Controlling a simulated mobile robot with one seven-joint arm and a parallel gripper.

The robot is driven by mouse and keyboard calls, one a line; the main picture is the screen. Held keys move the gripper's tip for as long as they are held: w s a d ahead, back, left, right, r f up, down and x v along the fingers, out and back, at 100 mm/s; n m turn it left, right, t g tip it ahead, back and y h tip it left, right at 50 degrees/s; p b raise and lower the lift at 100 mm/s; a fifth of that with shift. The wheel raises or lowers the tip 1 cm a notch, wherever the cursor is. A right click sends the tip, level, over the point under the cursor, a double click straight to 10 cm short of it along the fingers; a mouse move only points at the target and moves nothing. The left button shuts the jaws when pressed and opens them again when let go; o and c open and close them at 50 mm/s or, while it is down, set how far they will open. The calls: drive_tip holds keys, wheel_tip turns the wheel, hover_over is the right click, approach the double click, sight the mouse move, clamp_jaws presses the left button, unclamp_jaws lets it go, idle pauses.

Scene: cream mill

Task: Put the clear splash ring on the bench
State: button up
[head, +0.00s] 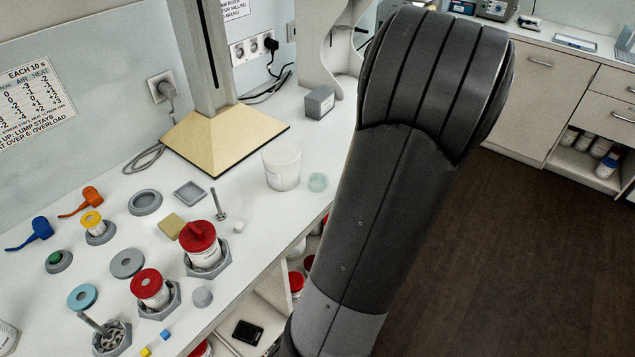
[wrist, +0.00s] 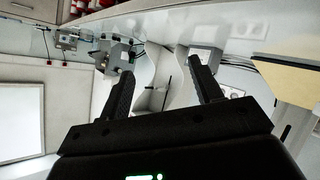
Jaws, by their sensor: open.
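The wrist view is tilted and looks across the room, away from the ring. In the head view my gripper is hidden; my dark arm rises right of the bench.
A tan-based stand (head: 225,135) and a grey box (head: 319,102) are behind. Red-lidded jars (head: 201,245), grey holders and small rings crowd the bench's left and front. Open floor (head: 500,260) lies right.

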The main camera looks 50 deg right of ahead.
drive_tip(key=w+a+r+m+g+y, duration=0.15)
drive_tip(key=w+a+y, duration=0.25)
drive_tip(key=a, duration=0.5)
drive_tip(key=w+a+r+m+g+y, duration=0.1)
drive_tip(key=w+a+r+g+y, duration=0.15)
drive_tip(key=w+a, duration=0.45)
drive_tip(key=shift+y, duration=0.35)
drive_tip(key=shift+w+d+f, duration=0.1)
drive_tip(key=shift+w+f, duration=0.05)
drive_tip(key=shift+f, duration=1.55)
drive_tip(key=shift+w+d+f, duration=0.1)
drive_tip(key=shift+f, duration=1.65)
drive_tip(key=shift+w+f, duration=0.15)
drive_tip(key=shift+f, duration=1.55)
drive_tip(key=shift+c, duration=0.3)
drive_tip(key=c, duration=0.8)
drive_tip(key=shift+o, duration=0.2)
drive_tip(key=shift+r, duration=0.1)
